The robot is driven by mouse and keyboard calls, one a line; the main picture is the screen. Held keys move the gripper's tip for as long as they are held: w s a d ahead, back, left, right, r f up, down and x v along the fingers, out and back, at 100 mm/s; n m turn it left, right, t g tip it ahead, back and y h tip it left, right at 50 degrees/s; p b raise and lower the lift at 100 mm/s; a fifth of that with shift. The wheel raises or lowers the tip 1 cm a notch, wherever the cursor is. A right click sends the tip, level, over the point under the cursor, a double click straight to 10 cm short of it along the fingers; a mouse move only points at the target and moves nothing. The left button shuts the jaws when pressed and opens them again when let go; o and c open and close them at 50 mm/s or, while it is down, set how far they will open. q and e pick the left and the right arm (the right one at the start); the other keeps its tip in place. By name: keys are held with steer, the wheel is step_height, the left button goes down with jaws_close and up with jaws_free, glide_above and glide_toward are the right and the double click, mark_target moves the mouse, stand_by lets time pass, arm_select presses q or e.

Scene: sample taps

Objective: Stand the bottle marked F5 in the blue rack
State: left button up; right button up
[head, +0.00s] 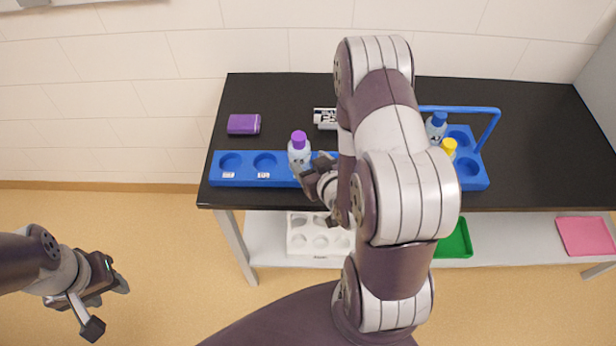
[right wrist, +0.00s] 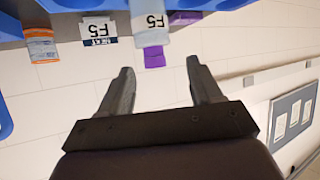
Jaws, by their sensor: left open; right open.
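The bottle marked F5 (right wrist: 150,22) is pale blue with a purple cap. In the head view the purple-capped bottle (head: 299,153) is upright at the blue rack (head: 246,183), in line with its row of holes; its base is hidden. Two empty, labelled holes show to its left. My right gripper (head: 312,180) is open, just in front and to the right of the bottle. In the right wrist view, upside down, the bottle is beyond the open fingers (right wrist: 160,70), between their lines and apart from them. My left gripper (head: 108,290) is open and empty, low at the left, off the table.
A purple box (head: 243,124) and a white-and-black card reading NEXT F5 (right wrist: 98,30) are behind the rack. A blue carrier (head: 478,183) with blue-capped and yellow-capped bottles stands right. An orange-and-white item (right wrist: 41,45) shows too. My right arm hides the table's middle.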

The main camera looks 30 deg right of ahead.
steer(key=s+a+r+n+g+y, duration=0.1)
steer(key=s+a+r+g, duration=0.7)
steer(key=s+a+g, duration=0.1)
steer(key=shift+s+a+r+g, duration=0.3)
steer(key=shift+s+g, duration=0.3)
steer(key=shift+g, duration=0.5)
steer(key=shift+a, duration=0.1)
